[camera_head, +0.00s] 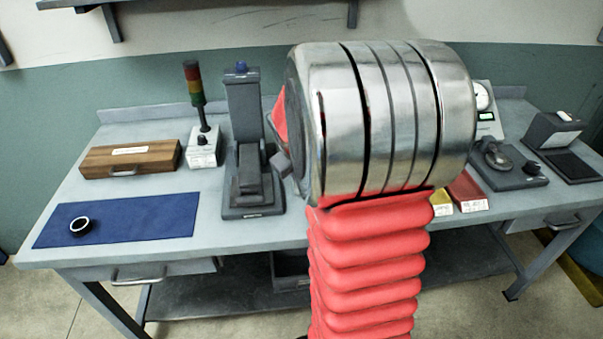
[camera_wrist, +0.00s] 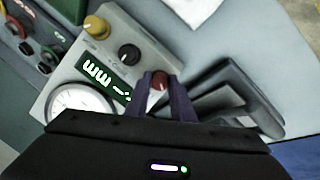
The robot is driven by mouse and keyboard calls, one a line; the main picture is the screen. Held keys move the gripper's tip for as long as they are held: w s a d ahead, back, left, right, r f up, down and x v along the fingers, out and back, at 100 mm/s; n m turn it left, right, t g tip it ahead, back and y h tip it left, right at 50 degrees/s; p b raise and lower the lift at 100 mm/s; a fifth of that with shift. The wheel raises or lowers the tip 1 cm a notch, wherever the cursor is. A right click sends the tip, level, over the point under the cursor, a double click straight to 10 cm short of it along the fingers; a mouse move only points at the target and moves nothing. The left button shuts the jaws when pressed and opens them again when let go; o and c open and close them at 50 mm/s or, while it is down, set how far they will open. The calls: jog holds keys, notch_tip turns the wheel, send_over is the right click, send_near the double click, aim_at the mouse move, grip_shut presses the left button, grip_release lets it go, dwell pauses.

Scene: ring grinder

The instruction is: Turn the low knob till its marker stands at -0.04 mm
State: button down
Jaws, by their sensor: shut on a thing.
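My gripper (camera_wrist: 158,84) is shut on a dark red knob (camera_wrist: 159,79) on a grey gauge box (camera_wrist: 84,70) in the wrist view. One finger lies on each side of the knob, and its marker cannot be made out. A black knob (camera_wrist: 129,54) with a white mark and a yellow knob (camera_wrist: 96,27) sit in line beyond it. I cannot read which knob is labelled low. The lit green display (camera_wrist: 106,80) shows "mm", upside down and partly hidden. In the head view, the gauge box (camera_head: 487,128) stands behind my arm, which hides my gripper.
A round dial (camera_wrist: 79,108) is on the box, near my gripper's body. A grey fixture (camera_wrist: 226,92) stands close right of the fingers. In the head view, a grey press (camera_head: 246,150), signal lamp (camera_head: 194,85), wooden case (camera_head: 130,159) and blue mat (camera_head: 150,222) are left.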

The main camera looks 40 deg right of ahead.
jog(key=c, duration=1.5)
grip_release()
jog(key=shift+c, duration=0.2)
jog(key=shift+r, duration=0.1)
jog(key=v, duration=1.3)
jog(key=shift+s+a+r, duration=0.15)
jog(key=shift+a+r, duration=0.05)
jog(key=s+a+t+y, duration=0.1)
jog(key=s+a, duration=0.5)
jog(key=a, duration=0.7)
jog(key=s+a+t+y, duration=0.1)
jog(key=s+a+y, duration=0.2)
jog(key=s+a, duration=0.4)
jog(key=a+f, duration=0.1)
jog(key=a, duration=0.5)
jog(key=shift+a+n+t, duration=0.2)
jog(key=shift+n+t, duration=0.1)
jog(key=shift+n, duration=0.1)
